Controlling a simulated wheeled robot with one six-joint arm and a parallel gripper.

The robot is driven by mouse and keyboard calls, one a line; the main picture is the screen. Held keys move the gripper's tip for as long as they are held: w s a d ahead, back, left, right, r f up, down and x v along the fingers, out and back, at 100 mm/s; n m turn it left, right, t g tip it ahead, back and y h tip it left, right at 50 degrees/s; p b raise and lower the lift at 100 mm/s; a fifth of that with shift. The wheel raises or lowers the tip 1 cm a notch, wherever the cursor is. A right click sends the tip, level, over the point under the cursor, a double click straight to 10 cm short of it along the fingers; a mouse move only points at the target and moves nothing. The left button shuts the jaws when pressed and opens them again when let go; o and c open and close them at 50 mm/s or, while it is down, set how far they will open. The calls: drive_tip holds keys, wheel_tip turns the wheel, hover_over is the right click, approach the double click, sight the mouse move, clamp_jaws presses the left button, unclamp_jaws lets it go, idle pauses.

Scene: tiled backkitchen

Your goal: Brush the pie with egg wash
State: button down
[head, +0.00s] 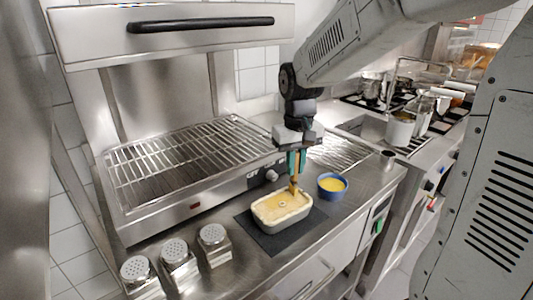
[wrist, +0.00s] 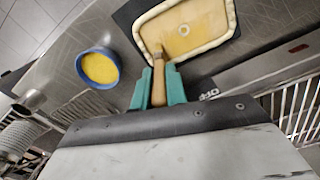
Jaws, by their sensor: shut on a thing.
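The pie (head: 282,207) sits in a cream rectangular dish on a dark mat (head: 258,235) on the steel counter. Its pale top has a small ring in the middle and shows glossy patches in the wrist view (wrist: 190,30). My gripper (head: 296,165) is above the pie's back right part, its teal fingers shut on the wooden handle of a brush (wrist: 158,88). The brush points down, its tip at the pie's surface; whether it touches I cannot tell. A blue bowl of yellow egg wash (head: 332,186) stands right of the pie, also in the wrist view (wrist: 100,68).
A steel grill with a wire rack (head: 185,165) stands behind and left of the pie. Several shakers with perforated lids (head: 175,252) stand at the front left. A small metal cup (head: 387,159) is at the back right. The counter's front edge is close to the mat.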

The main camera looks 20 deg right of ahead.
drive_tip(key=shift+w+d+r, duration=0.1)
drive_tip(key=shift+w+d, duration=0.05)
drive_tip(key=shift+d, duration=0.4)
drive_tip(key=shift+w+d, duration=0.1)
drive_tip(key=shift+d, duration=0.45)
wheel_tip(320, 180, up, 8)
drive_tip(key=shift+s+a+f, duration=0.1)
drive_tip(key=shift+a+f, duration=0.05)
drive_tip(key=shift+f, duration=0.05)
idle(0.7)
